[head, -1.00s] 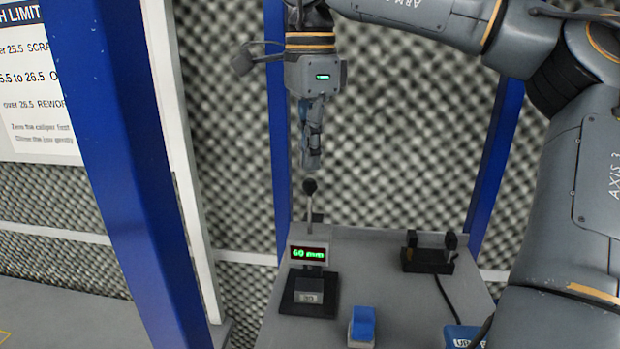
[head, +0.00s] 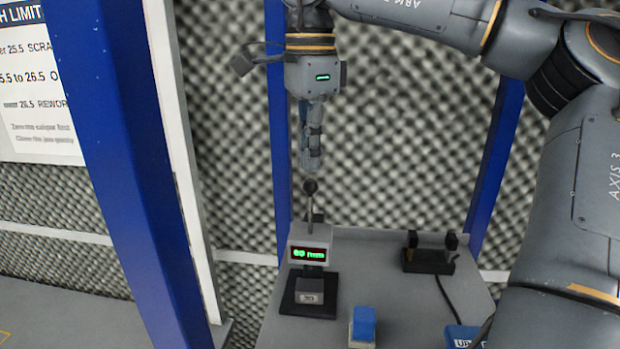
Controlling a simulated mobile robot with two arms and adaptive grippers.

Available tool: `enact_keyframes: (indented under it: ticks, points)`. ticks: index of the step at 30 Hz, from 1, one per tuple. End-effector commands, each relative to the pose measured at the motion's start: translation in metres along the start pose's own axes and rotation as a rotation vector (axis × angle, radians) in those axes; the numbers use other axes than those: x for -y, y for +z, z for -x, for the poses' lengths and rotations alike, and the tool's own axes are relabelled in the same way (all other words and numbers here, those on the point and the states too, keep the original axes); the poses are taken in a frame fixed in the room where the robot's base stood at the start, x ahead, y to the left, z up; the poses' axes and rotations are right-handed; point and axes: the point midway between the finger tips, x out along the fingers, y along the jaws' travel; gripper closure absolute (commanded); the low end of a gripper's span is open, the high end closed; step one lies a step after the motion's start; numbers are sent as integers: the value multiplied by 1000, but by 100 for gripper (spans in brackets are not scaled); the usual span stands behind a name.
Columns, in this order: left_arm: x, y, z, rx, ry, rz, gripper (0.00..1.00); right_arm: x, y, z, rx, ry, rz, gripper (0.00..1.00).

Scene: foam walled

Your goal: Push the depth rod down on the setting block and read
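The depth gauge (head: 309,234) stands upright on the grey table, with a lit green display (head: 308,254) that appears to read 60 mm. Its depth rod (head: 309,208) rises from the top and ends in a black ball knob (head: 310,187). The small grey setting block (head: 309,291) sits on the black base (head: 318,308) under the gauge. My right gripper (head: 311,168) points down just above the knob, with a small or no visible gap. Its fingers are seen edge-on, so their opening is hidden. My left gripper is out of view.
A blue-topped block (head: 362,324) stands to the right of the gauge. A black fixture with two posts (head: 429,255) and a cable sits at the back right. A blue item (head: 462,337) is at the lower right. Blue posts (head: 115,160) flank the table.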

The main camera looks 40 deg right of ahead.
Motion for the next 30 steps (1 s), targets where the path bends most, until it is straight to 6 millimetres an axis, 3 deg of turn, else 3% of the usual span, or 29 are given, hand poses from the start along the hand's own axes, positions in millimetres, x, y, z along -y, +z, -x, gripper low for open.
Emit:
enact_keyframes:
  ticks: [30]
  points:
    - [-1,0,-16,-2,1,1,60,0,0,-26,0,0,0,100]
